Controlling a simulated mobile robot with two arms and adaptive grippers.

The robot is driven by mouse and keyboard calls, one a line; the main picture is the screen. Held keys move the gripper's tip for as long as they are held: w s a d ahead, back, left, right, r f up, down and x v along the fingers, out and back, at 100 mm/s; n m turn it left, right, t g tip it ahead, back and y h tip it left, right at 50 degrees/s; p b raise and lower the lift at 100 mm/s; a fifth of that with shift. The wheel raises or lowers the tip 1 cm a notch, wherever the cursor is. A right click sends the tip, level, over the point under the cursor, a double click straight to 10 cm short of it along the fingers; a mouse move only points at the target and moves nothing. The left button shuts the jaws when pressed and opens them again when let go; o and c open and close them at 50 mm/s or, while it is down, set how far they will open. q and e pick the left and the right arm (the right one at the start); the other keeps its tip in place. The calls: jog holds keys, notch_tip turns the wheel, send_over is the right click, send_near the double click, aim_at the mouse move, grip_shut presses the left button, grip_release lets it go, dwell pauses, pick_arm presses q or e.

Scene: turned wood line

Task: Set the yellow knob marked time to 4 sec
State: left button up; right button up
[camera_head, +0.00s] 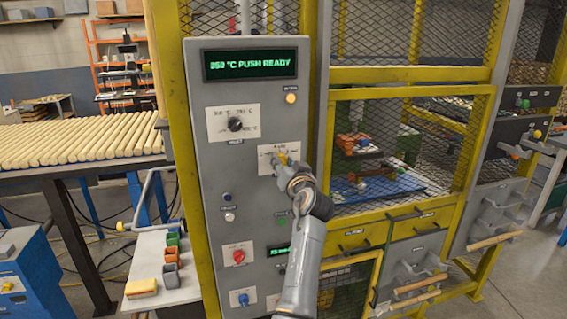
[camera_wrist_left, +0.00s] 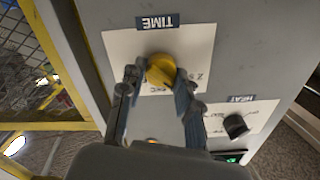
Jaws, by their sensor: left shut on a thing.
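The yellow knob (camera_wrist_left: 161,70) sits on a white scale plate under a blue label reading TIME in the left wrist view, where the picture is upside down. In the head view the yellow knob (camera_head: 283,158) shows only in part behind my gripper. My left gripper (camera_wrist_left: 160,82) has a finger on each side of the knob and is shut on it. In the head view my left gripper (camera_head: 285,166) reaches the panel from below. The scale marks are partly covered, so I cannot read the knob's setting. My right gripper is not in view.
The grey control panel (camera_head: 205,130) has a display (camera_head: 250,65) reading 350 °C PUSH READY. A black HEAT knob (camera_head: 235,124) is above left of the yellow knob. A red knob (camera_head: 238,255) and a blue knob (camera_head: 243,299) are lower down. Yellow-framed mesh cabinets stand at right.

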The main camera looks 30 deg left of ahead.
pick_arm(q)
jog(key=m+p, duration=0.1)
jog(key=m, duration=0.3)
jog(key=shift+r+m, duration=0.1)
jog(key=shift+m, duration=0.2)
jog(key=shift+w+m+p, duration=0.1)
jog(key=shift+m+p, duration=1)
jog(key=shift+m, duration=0.7)
jog(key=o, duration=1.1)
jog(key=shift+c, duration=0.2)
jog(key=shift+o, duration=0.5)
jog(key=shift+f, duration=0.2)
